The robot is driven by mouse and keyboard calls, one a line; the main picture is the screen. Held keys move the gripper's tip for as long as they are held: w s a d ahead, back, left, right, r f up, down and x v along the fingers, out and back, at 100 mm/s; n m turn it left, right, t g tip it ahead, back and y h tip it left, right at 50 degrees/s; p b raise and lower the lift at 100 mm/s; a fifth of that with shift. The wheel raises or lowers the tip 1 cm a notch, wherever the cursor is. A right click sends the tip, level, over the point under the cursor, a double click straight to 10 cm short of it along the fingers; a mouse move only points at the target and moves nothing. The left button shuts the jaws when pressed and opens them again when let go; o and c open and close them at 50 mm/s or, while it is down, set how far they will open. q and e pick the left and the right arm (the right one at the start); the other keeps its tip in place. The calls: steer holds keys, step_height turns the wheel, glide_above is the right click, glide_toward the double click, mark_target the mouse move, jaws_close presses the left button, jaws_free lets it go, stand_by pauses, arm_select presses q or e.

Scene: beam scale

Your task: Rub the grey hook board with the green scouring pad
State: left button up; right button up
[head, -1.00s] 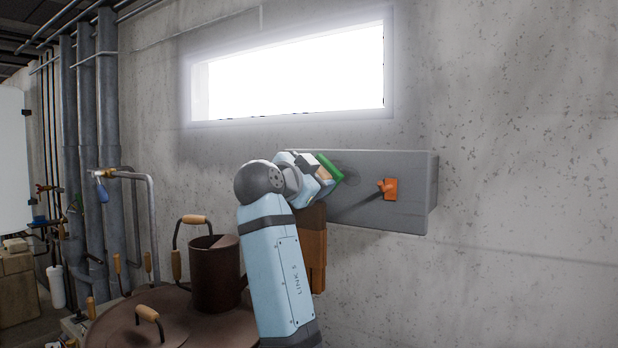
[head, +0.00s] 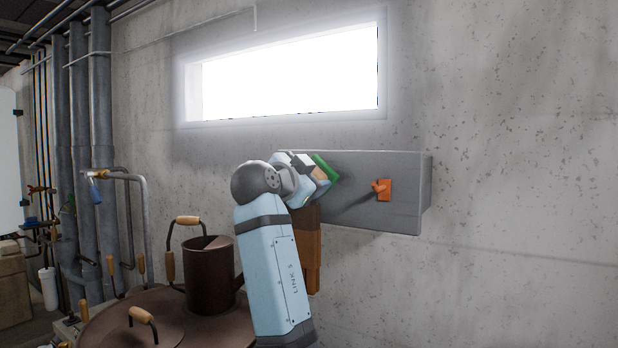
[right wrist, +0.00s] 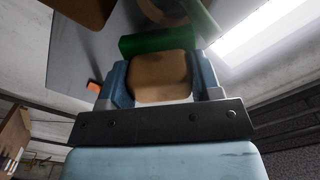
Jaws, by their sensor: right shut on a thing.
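The grey hook board (head: 345,222) is fixed to the concrete wall below the window, with an orange hook (head: 382,189) on its right part. My right gripper (head: 312,170) is at the board's upper left part, shut on the green scouring pad (head: 325,167). The pad's green face is turned to the board, and I cannot tell whether it touches. In the right wrist view the pad (right wrist: 158,40) shows as a green strip beyond a tan block (right wrist: 160,77) between the fingers. The board (right wrist: 75,50) lies close behind it. My left gripper is not in view.
A brown wooden thing (head: 306,250) hangs below the board's left part, partly behind my right arm. A brown can with a handle (head: 209,272) stands on a round brown lid (head: 110,325) at the lower left. Pipes (head: 78,130) run along the left wall. The wall right of the board is clear.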

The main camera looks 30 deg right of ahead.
steer(key=shift+w+d, duration=0.35)
steer(key=shift+d, duration=0.3)
steer(key=shift+s+d+b, duration=0.2)
steer(key=shift+s+d, duration=0.05)
steer(key=shift+s, duration=0.25)
steer(key=shift+s+d+b, duration=0.2)
steer(key=shift+s+d, duration=0.05)
steer(key=shift+s, duration=0.25)
steer(key=shift+s+d+b, duration=0.15)
steer(key=shift+s+d, duration=0.35)
steer(key=shift+s, duration=0.25)
steer(key=shift+s+d+b, duration=0.15)
steer(key=shift+s+d, duration=0.3)
steer(key=shift+s, duration=0.25)
steer(key=shift+s+d+b, duration=0.15)
steer(key=shift+s+d, duration=0.35)
steer(key=shift+s, duration=0.25)
steer(key=shift+a+r, duration=0.1)
steer(key=shift+w+a, duration=0.25)
steer(key=shift+w, duration=0.25)
steer(key=shift+w+a+p, duration=0.15)
steer(key=shift+w+a, duration=0.4)
steer(key=shift+w, duration=0.35)
steer(key=shift+w+a+p, duration=0.15)
steer(key=shift+w+a, duration=0.35)
steer(key=shift+w, duration=0.4)
steer(key=shift+w+a+p, duration=0.15)
steer(key=shift+w+a, duration=0.4)
steer(key=shift+w, duration=0.35)
